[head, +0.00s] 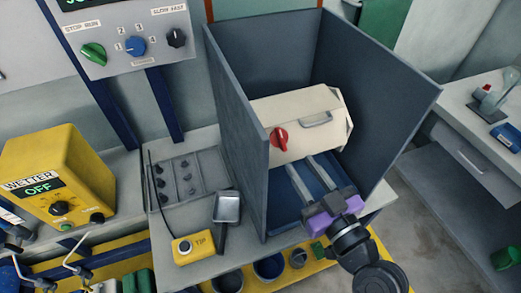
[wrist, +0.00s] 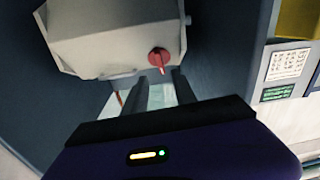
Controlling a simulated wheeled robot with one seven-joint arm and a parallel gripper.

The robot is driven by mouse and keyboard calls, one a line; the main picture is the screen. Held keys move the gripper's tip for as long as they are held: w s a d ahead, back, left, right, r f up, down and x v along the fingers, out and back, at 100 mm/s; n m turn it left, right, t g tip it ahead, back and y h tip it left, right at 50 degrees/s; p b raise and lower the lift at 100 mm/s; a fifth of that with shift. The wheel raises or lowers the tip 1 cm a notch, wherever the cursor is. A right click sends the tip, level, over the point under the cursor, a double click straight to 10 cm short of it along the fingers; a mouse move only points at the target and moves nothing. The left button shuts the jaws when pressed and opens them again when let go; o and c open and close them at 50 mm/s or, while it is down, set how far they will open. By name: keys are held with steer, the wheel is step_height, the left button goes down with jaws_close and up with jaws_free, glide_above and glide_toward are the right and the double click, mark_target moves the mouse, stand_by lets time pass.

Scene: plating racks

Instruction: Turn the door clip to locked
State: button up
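The door clip is a red round knob with a lever (head: 280,139), on the front of a cream box (head: 300,110) inside a grey booth. In the wrist view the clip (wrist: 159,57) shows just beyond my fingertips, in line with the gap between them, its lever pointing down in the picture. My gripper (head: 297,161) is open and empty, its two grey fingers apart and reaching toward the box front below the clip. In the wrist view my gripper (wrist: 160,78) shows the same gap. I see no contact with the clip.
Grey booth walls (head: 238,130) stand left, behind and right of the box. A metal handle (head: 316,119) sits on the box, right of the clip. A yellow wetter unit (head: 60,180), a yellow TIP box (head: 194,247) and a control panel (head: 130,35) are to the left.

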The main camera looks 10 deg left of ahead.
mark_target(283, 140)
steer(key=p+x, duration=0.2)
steer(key=x, duration=0.4)
steer(key=shift+w+a+r, duration=0.15)
steer(key=shift+w+a, duration=0.1)
steer(key=shift+a, duration=0.05)
steer(key=shift+w+a, duration=0.3)
steer(key=shift+w, duration=0.15)
jaws_close()
